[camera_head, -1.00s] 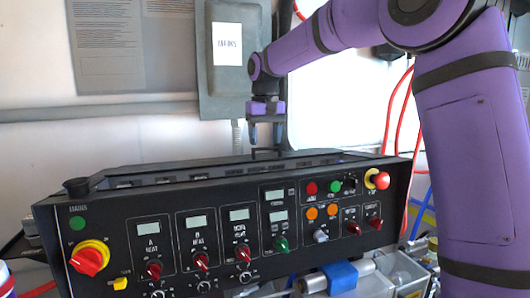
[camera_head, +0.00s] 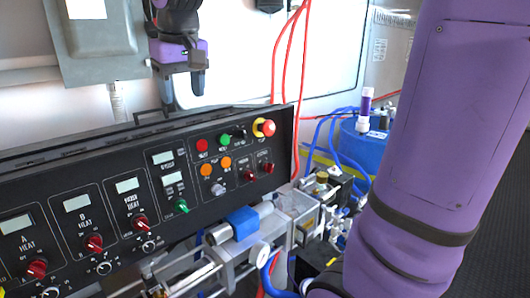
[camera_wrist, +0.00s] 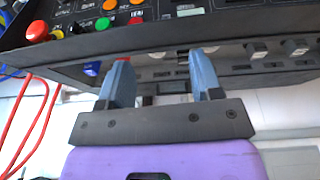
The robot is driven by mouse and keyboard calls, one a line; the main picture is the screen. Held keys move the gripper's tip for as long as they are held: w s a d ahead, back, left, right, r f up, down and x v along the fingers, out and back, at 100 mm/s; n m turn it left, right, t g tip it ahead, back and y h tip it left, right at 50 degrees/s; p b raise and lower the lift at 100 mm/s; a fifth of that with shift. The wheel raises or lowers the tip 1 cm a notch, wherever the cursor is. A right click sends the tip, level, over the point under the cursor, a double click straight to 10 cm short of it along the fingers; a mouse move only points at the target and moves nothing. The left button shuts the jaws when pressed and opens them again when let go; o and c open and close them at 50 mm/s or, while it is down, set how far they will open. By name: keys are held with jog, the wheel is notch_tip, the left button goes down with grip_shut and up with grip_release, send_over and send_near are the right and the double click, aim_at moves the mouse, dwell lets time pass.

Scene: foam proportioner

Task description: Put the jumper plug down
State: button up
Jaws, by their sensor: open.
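My gripper (camera_head: 183,90) is above the back edge of the black control panel (camera_head: 100,155), left of the red mushroom button (camera_head: 267,127). In the wrist view, the two blue-grey fingers of my gripper (camera_wrist: 159,72) stand wide apart with nothing visibly held between them. The panel's dark rear side (camera_wrist: 75,72) lies beyond the fingertips, with a row of connectors or switches (camera_wrist: 296,45) on it. I cannot pick out the jumper plug for certain in either view; it may be among the small dark parts behind the fingers.
A grey wall box (camera_head: 100,45) is behind the panel at left. Red hoses (camera_head: 290,50) hang right of my gripper. Metal pump parts (camera_head: 240,235) with a blue clamp and blue hoses stand in front at right. A blue drum (camera_head: 360,150) is farther back.

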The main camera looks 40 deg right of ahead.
jog(key=s+d+f+t, duration=0.1)
jog(key=s+f, duration=0.3)
jog(key=s, duration=0.6)
jog(key=s+d+f+t, duration=0.2)
jog(key=s+d+f, duration=0.1)
jog(key=s, duration=0.7)
jog(key=shift+f, duration=0.75)
jog(key=shift+s, duration=0.1)
